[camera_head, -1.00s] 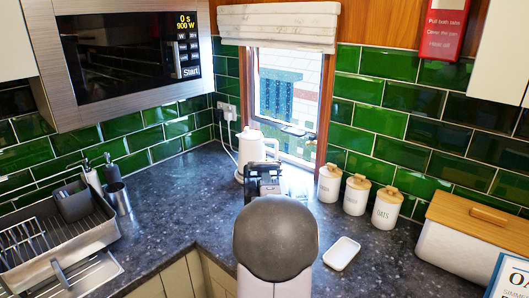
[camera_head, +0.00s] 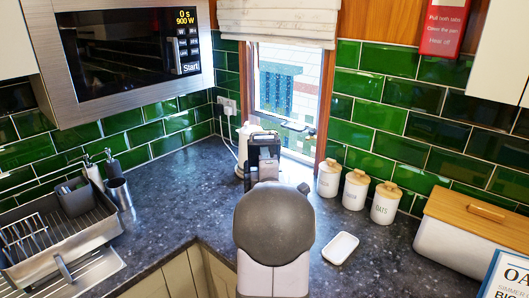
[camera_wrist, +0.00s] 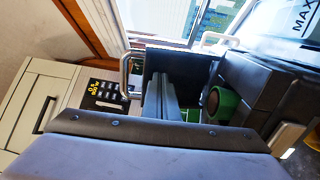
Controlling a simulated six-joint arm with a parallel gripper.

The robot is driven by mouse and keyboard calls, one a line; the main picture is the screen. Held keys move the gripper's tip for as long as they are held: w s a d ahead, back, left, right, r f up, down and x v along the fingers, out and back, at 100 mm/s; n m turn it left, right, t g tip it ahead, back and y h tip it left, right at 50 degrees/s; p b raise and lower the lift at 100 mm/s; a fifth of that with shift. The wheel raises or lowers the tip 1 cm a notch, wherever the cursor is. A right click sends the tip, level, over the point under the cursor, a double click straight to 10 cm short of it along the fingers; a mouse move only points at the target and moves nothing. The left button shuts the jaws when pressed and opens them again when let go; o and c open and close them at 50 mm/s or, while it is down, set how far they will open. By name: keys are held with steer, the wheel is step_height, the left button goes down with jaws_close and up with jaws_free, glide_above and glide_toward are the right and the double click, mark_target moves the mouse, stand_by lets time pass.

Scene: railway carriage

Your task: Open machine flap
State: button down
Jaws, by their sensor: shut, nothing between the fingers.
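In the wrist view a dark machine body (camera_wrist: 258,92) fills the middle and right, close up. A bent metal bar (camera_wrist: 130,74) stands at the left of its dark opening; I cannot tell whether it belongs to the flap. A green round part (camera_wrist: 221,103) with a brown centre sits right of my fingers. My gripper (camera_wrist: 168,82) is shut and empty, with its grey fingers in front of the dark opening. I cannot tell whether they touch anything. In the head view my arm hides most of this area, and no flap shows clearly.
Several white canisters (camera_head: 354,190) and a white dish (camera_head: 340,247) stand on the right. A dish rack (camera_head: 85,242) is at left, beneath the microwave (camera_head: 120,50). The dark counter (camera_head: 185,205) between is clear.

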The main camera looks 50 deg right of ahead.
steer(key=shift+w+d+b, duration=0.25)
steer(key=shift+b, duration=0.1)
steer(key=shift+s+a+f, duration=0.1)
steer(key=shift+s+f, duration=0.05)
stand_by(0.4)
steer(key=shift+b+v, duration=0.75)
steer(key=shift+v, duration=0.05)
steer(key=shift+f, duration=0.1)
steer(key=shift+s+a, duration=0.15)
steer(key=b+v, duration=0.2)
steer(key=v, duration=0.5)
steer(key=shift+s+a+b, duration=0.25)
steer(key=shift+b, duration=0.15)
stand_by(0.4)
